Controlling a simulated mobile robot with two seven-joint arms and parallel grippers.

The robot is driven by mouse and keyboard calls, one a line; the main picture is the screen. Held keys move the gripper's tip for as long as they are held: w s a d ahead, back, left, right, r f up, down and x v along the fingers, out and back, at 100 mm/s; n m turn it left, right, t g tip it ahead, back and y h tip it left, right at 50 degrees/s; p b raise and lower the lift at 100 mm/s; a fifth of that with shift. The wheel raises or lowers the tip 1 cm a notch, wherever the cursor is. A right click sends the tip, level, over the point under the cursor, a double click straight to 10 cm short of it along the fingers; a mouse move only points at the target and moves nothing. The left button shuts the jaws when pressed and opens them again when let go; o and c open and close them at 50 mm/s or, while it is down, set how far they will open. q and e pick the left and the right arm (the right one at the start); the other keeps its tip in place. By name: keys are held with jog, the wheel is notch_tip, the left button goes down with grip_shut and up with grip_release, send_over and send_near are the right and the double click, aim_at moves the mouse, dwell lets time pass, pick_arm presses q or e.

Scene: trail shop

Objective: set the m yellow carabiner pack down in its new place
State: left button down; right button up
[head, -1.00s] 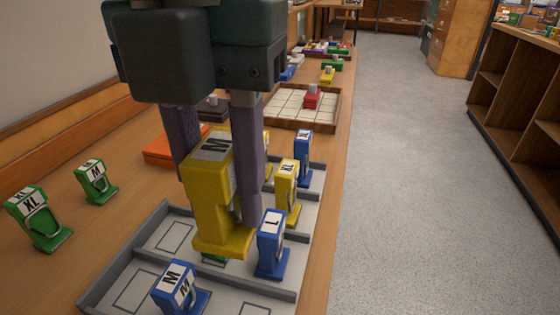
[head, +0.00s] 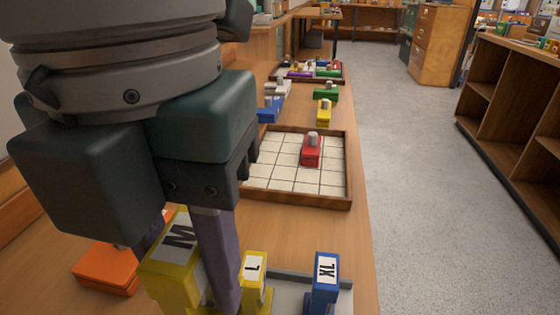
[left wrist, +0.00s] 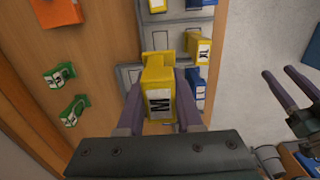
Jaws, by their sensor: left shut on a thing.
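The M yellow carabiner pack (head: 172,275) is upright between the fingers of my left gripper (head: 185,245), at the bottom of the head view. In the left wrist view the pack (left wrist: 158,80) shows its M label, with a finger of the gripper (left wrist: 157,100) on each side. It is over or in the grey compartment tray (head: 300,276); I cannot tell whether its base touches. My right gripper (left wrist: 278,70) shows at the right of the left wrist view, its fingers apart and empty.
A yellow L pack (head: 253,280) and a blue XL pack (head: 325,280) stand close by. A yellow XL pack (left wrist: 203,50) is right of the held pack. Green packs (left wrist: 73,110) and an orange box (head: 107,268) are left. A wooden-rimmed grid tray (head: 348,190) lies beyond.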

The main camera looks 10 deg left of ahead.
pick_arm(q)
jog(key=f+b, duration=0.1)
jog(key=f, duration=0.3)
jog(key=f+b, duration=0.1)
jog(key=f, duration=0.8)
jog(key=shift+s+f+b, duration=0.1)
jog(key=shift+s+b, duration=0.15)
jog(key=shift+b, duration=0.15)
jog(key=shift+f+b, duration=0.6)
jog(key=shift+f, duration=1.75)
jog(key=shift+f, duration=0.1)
jog(key=c, duration=0.6)
grip_release()
jog(key=shift+o, duration=0.2)
notch_tip(320, 180, up, 12)
jog(key=p, duration=0.3)
